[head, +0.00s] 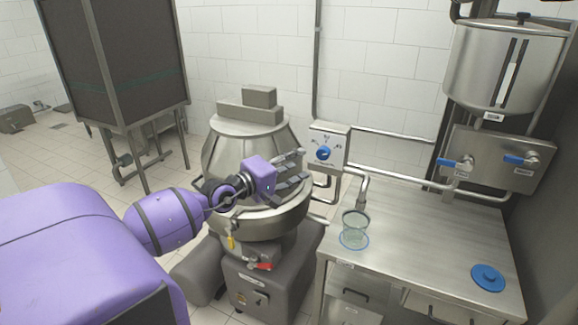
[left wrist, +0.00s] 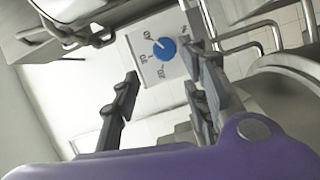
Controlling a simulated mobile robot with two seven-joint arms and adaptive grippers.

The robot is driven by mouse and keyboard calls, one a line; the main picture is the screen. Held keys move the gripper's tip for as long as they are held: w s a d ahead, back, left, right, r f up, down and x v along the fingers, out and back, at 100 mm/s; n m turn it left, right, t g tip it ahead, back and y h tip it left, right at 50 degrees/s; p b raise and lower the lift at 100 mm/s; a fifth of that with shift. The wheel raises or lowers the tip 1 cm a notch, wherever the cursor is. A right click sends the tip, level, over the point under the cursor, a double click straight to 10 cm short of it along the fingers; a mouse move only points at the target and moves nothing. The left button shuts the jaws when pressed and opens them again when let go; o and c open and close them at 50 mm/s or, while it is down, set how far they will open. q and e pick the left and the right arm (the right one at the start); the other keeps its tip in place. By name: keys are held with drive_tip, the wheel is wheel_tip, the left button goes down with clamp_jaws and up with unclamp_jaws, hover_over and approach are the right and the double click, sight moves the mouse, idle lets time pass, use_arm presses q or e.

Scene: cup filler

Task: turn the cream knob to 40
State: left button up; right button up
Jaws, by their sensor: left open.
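The only dial knob I see is blue (head: 323,153), with a pale pointer mark, on a light metal box (head: 341,138) on the wall behind the kettle. It also shows in the left wrist view (left wrist: 164,49), with printed numbers around it, turned sideways and too small to read surely. My left gripper (head: 298,171) is open and empty, over the kettle, in front of and below the box. In the left wrist view the knob appears beyond and between the open fingers (left wrist: 162,82), apart from them. My right gripper is not in view.
A large steel kettle (head: 230,145) stands below my left gripper. To the right, a clear cup (head: 355,232) stands under a spout on a steel table (head: 425,230) with a blue lid (head: 488,277). A steel tank (head: 500,70) and blue-handled valves (head: 450,163) are at the right.

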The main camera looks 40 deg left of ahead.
use_arm(q)
drive_tip(key=shift+s+a+r, duration=0.1)
drive_tip(key=shift+s+a, duration=0.1)
drive_tip(key=shift+s, duration=0.95)
